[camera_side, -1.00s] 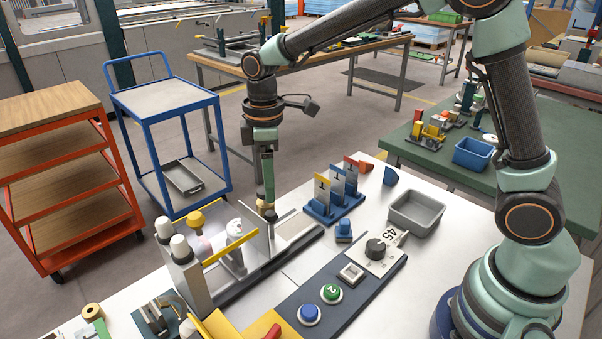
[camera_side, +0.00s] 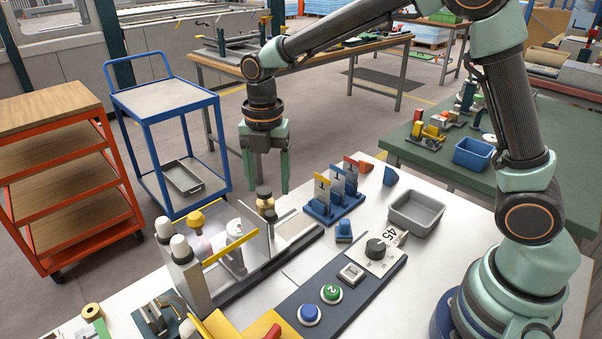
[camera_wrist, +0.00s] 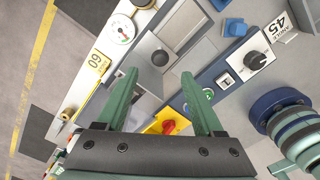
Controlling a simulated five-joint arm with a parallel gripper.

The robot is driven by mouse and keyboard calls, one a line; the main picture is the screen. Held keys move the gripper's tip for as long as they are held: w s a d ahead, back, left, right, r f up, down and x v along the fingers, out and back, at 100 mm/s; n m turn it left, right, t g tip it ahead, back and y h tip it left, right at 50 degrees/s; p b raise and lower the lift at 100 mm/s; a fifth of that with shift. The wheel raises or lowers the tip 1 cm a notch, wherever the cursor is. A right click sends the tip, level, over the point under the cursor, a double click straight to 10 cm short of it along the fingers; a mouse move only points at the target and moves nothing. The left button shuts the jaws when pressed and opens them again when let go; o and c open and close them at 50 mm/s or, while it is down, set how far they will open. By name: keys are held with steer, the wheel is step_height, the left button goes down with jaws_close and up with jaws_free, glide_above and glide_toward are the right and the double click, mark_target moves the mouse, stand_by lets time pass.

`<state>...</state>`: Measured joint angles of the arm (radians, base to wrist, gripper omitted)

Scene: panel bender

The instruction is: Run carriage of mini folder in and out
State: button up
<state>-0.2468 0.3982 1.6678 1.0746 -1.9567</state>
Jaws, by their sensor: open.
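The mini folder (camera_side: 197,291) stands on the white table, with a clear panel and a yellow bar (camera_side: 230,247) across it. A brass-and-black knob (camera_side: 265,198) stands upright at its far end, on what looks like the carriage. My gripper (camera_side: 267,188) is open and empty just above the knob, fingers pointing down. I see no contact.
A dark control strip with a green button (camera_side: 331,293), a blue button (camera_side: 309,314) and a black dial (camera_side: 376,249) lies right of the folder. Blue blocks with numbered plates (camera_side: 334,196) and a grey tray (camera_side: 416,212) stand farther right. A gauge (camera_wrist: 121,30) sits near the knob.

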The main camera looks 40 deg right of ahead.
mark_target(271, 222)
step_height(271, 222, down, 11)
stand_by(0.4)
jaws_close()
steer(key=shift+r, duration=0.1)
stand_by(1.3)
